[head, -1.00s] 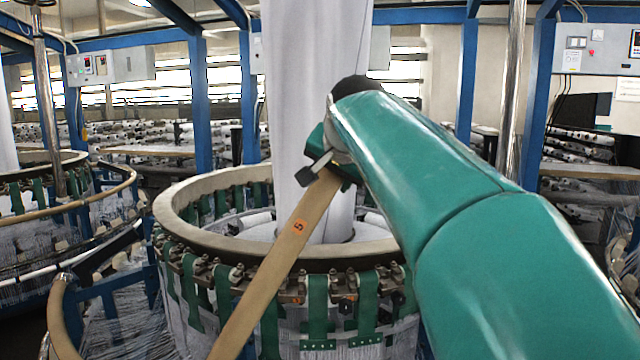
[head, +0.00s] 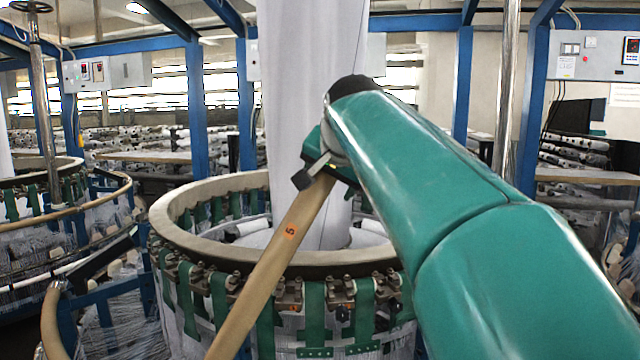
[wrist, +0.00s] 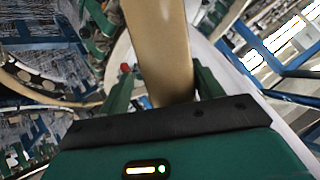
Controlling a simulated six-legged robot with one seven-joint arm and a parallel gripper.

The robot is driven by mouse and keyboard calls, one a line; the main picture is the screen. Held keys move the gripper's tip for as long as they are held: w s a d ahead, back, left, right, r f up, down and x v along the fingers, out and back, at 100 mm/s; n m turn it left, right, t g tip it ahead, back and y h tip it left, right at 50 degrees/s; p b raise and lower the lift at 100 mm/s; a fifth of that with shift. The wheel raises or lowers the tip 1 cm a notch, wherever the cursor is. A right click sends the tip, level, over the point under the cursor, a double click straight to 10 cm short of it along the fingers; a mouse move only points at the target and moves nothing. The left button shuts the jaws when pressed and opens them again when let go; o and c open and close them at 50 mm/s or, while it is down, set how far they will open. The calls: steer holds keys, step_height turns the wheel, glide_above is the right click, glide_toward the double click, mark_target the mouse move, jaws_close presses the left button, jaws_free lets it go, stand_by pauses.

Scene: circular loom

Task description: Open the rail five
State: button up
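Rail five is a flat tan bar (head: 262,268) with an orange label marked 5. In the head view it slants from the bottom edge up to my gripper (head: 318,172), in front of the round loom (head: 165,215). In the wrist view the rail (wrist: 160,45) runs between the two green fingers of my gripper (wrist: 163,88). The fingers are shut on the rail near its upper end; the right finger lies close against its edge. The rail's lower end is out of view in the head view.
A tan guard rail end (head: 50,315) stands at lower left. Another round loom (head: 62,208) is at far left. Green straps and metal fittings (head: 340,290) line the near loom's rim. White fabric (head: 312,90) rises from its middle. Blue posts (head: 201,105) stand behind.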

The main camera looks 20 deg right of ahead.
steer(key=v, duration=1.2)
steer(key=shift+s+a+r, duration=0.1)
steer(key=shift+a, duration=0.05)
steer(key=s+a+f+n+g, duration=0.1)
steer(key=s+f, duration=0.4)
steer(key=f, duration=0.8)
steer(key=s+a+f+n+g+y, duration=0.1)
steer(key=s+f+n, duration=0.4)
steer(key=f, duration=0.8)
steer(key=s+a+f+n+g, duration=0.2)
steer(key=s+f, duration=0.4)
steer(key=f, duration=0.8)
steer(key=shift+s+a+n+g+y, duration=0.35)
steer(key=shift+a+n, duration=0.25)
steer(key=shift+a, duration=0.5)
